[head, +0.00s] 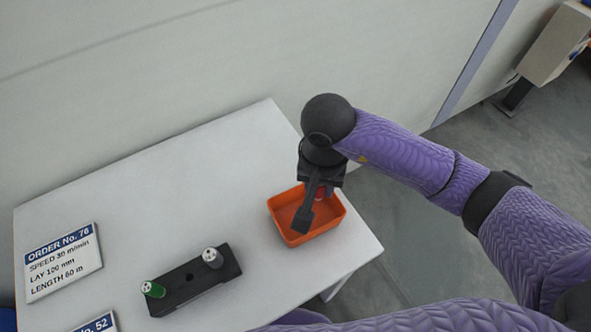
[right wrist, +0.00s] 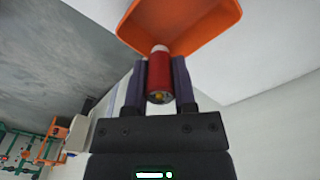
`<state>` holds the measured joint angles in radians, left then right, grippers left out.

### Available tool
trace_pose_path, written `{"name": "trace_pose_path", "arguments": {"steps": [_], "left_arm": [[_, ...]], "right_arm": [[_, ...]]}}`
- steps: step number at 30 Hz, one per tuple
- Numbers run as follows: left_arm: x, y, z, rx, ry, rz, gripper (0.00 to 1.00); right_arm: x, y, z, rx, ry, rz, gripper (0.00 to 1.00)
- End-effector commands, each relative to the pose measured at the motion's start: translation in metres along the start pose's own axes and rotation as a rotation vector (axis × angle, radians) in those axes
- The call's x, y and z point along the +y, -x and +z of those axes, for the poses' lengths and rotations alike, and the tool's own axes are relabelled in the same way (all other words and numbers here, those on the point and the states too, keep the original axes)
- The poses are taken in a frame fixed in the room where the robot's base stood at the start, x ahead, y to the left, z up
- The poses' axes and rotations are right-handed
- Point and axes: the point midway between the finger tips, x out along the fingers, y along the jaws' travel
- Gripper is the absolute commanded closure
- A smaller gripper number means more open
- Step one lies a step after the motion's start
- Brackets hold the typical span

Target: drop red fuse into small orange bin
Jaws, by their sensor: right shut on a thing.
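The red fuse (right wrist: 159,78) is held between the two fingers of my right gripper (right wrist: 160,82) in the right wrist view. Its pale end points toward the small orange bin (right wrist: 222,22). In the head view my right gripper (head: 312,208) is over the small orange bin (head: 291,237), which sits near the right corner of the white table. Only a small part of the red fuse (head: 322,192) shows there beside the dark finger. I cannot tell how far the fuse is above the bin floor. My left gripper is not in view.
A black holder (head: 187,284) with a green-topped fuse (head: 152,289) and a grey-white one (head: 212,257) stands left of the bin. An order sign (head: 63,262) lies at the table's left, with part of another below. A wall runs behind the table.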

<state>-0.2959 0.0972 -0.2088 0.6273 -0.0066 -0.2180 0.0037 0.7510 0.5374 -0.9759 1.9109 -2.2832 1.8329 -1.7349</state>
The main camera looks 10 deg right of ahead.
Motion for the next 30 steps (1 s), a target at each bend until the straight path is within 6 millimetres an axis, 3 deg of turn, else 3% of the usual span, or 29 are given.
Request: {"name": "trace_pose_path", "arguments": {"steps": [12, 23, 24, 29, 30], "left_arm": [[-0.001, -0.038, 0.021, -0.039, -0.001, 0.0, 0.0], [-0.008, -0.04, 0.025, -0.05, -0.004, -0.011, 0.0], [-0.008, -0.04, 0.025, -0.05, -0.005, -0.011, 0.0], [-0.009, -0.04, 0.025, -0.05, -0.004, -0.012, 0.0], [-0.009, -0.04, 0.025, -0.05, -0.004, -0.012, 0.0]], "right_arm": [[-0.001, -0.059, 0.004, -0.005, -0.014, 0.002, 1.0], [-0.001, -0.062, 0.003, -0.001, -0.012, 0.001, 1.0], [-0.001, -0.062, 0.003, -0.001, -0.012, 0.001, 0.6], [-0.001, -0.062, 0.003, -0.001, -0.012, 0.001, 0.26], [-0.001, -0.062, 0.003, -0.001, -0.012, 0.001, 0.25]]}}
